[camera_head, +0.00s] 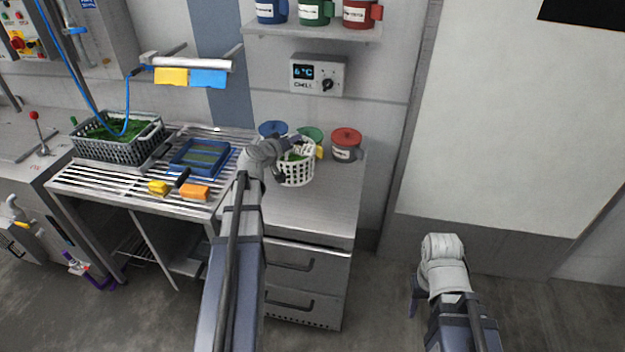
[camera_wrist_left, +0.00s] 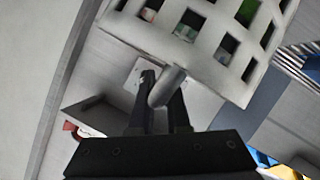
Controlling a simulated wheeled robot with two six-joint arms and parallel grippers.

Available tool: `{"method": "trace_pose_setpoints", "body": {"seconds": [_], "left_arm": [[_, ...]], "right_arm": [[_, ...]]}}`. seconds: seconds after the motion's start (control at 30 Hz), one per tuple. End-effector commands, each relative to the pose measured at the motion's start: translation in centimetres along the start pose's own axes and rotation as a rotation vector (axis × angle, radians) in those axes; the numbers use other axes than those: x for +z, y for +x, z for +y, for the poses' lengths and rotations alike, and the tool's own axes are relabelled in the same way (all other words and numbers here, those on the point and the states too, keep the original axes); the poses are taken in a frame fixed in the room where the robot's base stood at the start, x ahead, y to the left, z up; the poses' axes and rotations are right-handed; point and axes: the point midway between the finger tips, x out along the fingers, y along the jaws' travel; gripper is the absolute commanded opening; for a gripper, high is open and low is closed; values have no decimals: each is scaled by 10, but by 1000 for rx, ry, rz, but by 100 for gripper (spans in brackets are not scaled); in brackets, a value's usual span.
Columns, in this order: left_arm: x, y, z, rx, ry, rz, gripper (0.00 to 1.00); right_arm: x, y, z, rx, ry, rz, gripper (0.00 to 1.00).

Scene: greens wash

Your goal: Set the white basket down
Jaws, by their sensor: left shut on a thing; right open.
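The white basket (camera_head: 297,172), a lattice-sided round one with green leaves in it, is over the steel counter (camera_head: 325,205) at the end of my left arm. In the head view it looks upright; I cannot tell whether its base touches the counter. My right gripper (camera_head: 416,300) is open, low on the right, away from the counter.
Blue (camera_head: 272,129), green (camera_head: 311,134) and red (camera_head: 346,145) lidded containers stand close behind the basket. A slatted rack (camera_head: 120,181) to the left carries a blue tray (camera_head: 199,158) and a grey crate (camera_head: 150,137) of greens. The counter's front right is clear.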

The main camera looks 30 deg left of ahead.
Motion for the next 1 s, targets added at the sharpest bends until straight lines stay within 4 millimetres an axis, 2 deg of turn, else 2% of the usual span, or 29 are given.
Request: {"method": "trace_pose_setpoints", "body": {"seconds": [0.23, 0.37, 0.57, 0.9, 1.0], "left_arm": [[-15, -13, 11, 0, -2, 1, 0], [-14, -14, 11, 0, -2, 1, 0], [-4, -9, 3, 0, -2, 1, 0], [33, 6, -23, 0, -2, 1, 0], [36, 7, -26, 0, -2, 1, 0]], "right_arm": [[1, -21, 2, 0, 0, 0, 50], [1, -21, 2, 0, 0, 0, 50], [0, -8, 1, 0, 0, 0, 50], [-2, 40, -4, 0, 0, 0, 50], [-3, 44, -4, 0, 0, 0, 50]]}}
